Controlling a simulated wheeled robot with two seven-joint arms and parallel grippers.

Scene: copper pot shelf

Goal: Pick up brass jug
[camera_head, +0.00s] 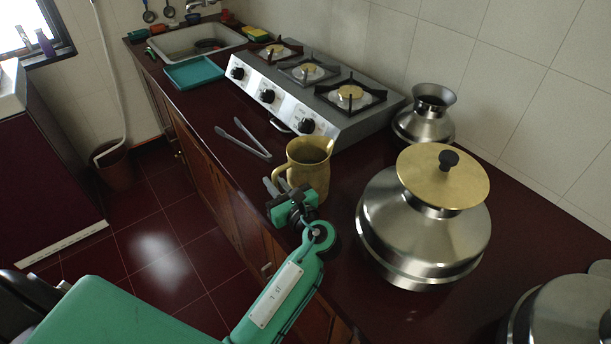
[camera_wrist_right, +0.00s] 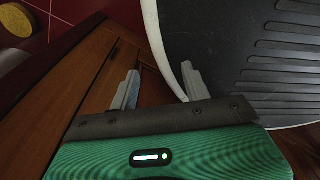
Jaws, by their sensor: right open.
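The brass jug (camera_head: 309,165) stands upright on the dark red counter in the head view, its handle toward the left. My left gripper (camera_head: 277,184) is right at the near-left side of the jug, with its fingertips beside the handle. Two grey fingers show, but I cannot tell if they close on the handle or are only next to it. In the right wrist view my right gripper (camera_wrist_right: 158,88) is open and empty, its fingers well apart in front of a wooden cabinet door. The jug is not seen there.
A lidded steel pot (camera_head: 424,236) stands close right of the jug. A smaller steel pot (camera_head: 424,122) is behind it. Metal tongs (camera_head: 243,141) lie left of the jug, before the stove (camera_head: 318,84). A teal tray (camera_head: 194,73) and sink are farther back. The counter edge is near my left gripper.

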